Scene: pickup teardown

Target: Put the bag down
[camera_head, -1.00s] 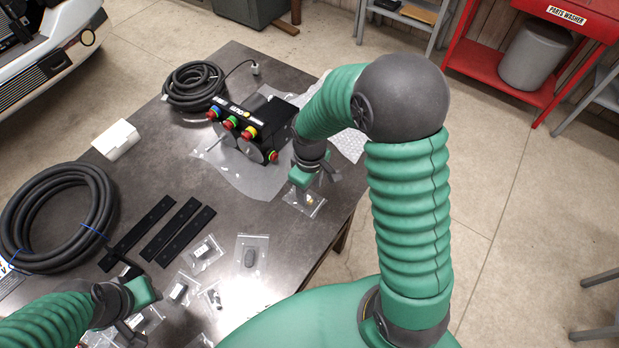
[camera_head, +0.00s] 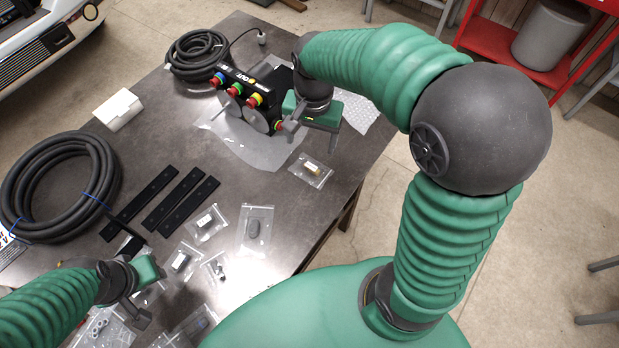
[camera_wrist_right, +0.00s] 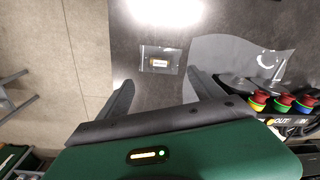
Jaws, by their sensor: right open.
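A small clear bag with a brass-coloured part (camera_head: 311,170) lies flat on the dark table near its right edge. It also shows in the right wrist view (camera_wrist_right: 160,60), beyond the open fingertips and apart from them. My right gripper (camera_head: 312,138) is open and empty, above the table just behind that bag. My left gripper (camera_head: 143,300) is over the near left of the table, above other small bags; its jaws are too unclear to judge. More clear bags with parts lie in the front middle, among them one with a dark oval part (camera_head: 254,228).
A black control box with coloured buttons (camera_head: 248,92) stands on a plastic sheet behind my right gripper. Coiled black hoses (camera_head: 60,190), black strips (camera_head: 180,202) and a white box (camera_head: 118,109) lie to the left. Bare table lies left of the small bag.

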